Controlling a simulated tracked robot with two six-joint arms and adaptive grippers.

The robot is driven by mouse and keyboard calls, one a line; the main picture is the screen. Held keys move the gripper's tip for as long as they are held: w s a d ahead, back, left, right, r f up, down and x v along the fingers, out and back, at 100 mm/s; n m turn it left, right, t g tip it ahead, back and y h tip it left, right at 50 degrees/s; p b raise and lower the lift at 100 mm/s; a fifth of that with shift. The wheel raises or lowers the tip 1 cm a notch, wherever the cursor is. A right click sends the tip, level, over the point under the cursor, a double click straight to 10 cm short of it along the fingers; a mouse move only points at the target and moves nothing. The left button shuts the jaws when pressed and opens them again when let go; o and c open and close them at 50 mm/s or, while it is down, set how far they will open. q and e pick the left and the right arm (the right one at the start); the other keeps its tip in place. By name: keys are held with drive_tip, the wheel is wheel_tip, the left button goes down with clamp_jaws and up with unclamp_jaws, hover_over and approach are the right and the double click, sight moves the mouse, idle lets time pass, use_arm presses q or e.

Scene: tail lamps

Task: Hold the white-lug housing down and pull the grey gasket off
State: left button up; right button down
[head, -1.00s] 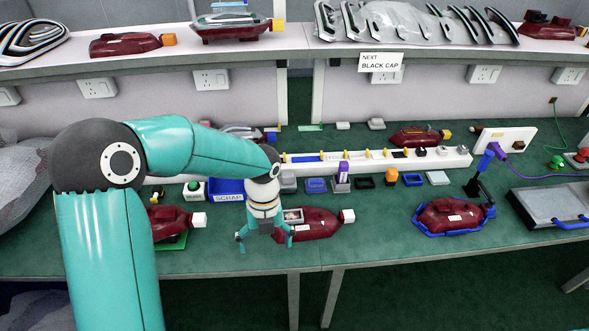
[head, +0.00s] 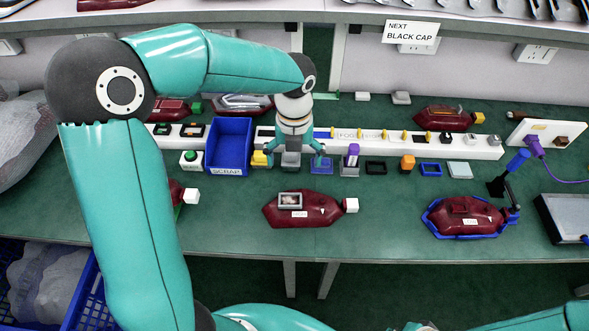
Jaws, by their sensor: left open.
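The dark red housing (head: 325,210) with a white lug (head: 351,205) at its right end lies on the green bench in the middle of the head view. The grey gasket (head: 289,201), a small rectangular frame, sits on its upper left part, around a pale patch. My left gripper (head: 295,160) is open, fingers pointing down, behind the housing in the picture and apart from it. It is over the row of small parts; a grey block shows between its fingers, and I cannot tell if they touch it. My right gripper is not in view.
A blue scrap bin (head: 228,148) stands left of the gripper. A white parts rail (head: 480,147) runs behind. Another red housing sits in a blue cradle (head: 466,234) at right. Another white lug (head: 192,196) shows beside my left arm. Bench around the middle housing is clear.

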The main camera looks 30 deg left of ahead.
sight(290, 200)
use_arm(q)
drive_tip(key=f, duration=1)
drive_tip(key=s+f, duration=0.1)
drive_tip(key=f, duration=0.5)
drive_tip(key=shift+a, duration=0.4)
